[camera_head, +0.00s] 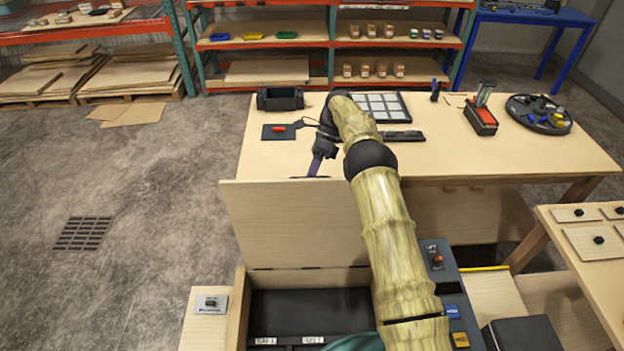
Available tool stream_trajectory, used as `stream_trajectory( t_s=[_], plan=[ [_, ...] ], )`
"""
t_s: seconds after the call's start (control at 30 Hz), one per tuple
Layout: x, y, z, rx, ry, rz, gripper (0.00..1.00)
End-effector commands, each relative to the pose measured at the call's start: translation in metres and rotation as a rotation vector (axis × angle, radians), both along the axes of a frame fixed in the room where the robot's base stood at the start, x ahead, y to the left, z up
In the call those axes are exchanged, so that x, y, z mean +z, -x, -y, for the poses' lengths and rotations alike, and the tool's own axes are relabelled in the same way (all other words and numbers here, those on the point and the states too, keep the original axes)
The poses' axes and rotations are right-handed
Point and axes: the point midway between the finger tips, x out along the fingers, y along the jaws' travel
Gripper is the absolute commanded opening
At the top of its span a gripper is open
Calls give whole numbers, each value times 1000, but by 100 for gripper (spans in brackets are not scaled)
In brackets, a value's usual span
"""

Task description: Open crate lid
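The wooden crate (238,318) is at the bottom middle, in front of the table. Its lid (300,225) stands raised at the crate's back, close to upright, and the dark inside shows. My gripper (315,172) is at the lid's top edge, behind it from this view. Its fingertips are partly hidden by the lid, so I cannot tell whether it touches the lid or is open or shut. My arm crosses over the right part of the lid and crate and hides them there.
A wooden table (460,145) behind the lid carries a dark bin (280,98), a panel of pale squares (378,105) and a round black tray (539,114). A control panel (440,270) is right of the crate.

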Motion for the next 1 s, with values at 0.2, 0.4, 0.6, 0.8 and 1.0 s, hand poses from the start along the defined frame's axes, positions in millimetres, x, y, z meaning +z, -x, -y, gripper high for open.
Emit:
stream_trajectory(
  t_s=[0.2,0.4,0.6,0.8,1.0],
  plan=[
    [40,-2,2,-3,-2,6,34],
    [73,-1,2,-2,0,-1,34],
    [79,-1,0,-1,1,-2,34],
    [79,-1,0,-1,1,-2,34],
    [79,-1,0,0,0,1,34]
  ],
)
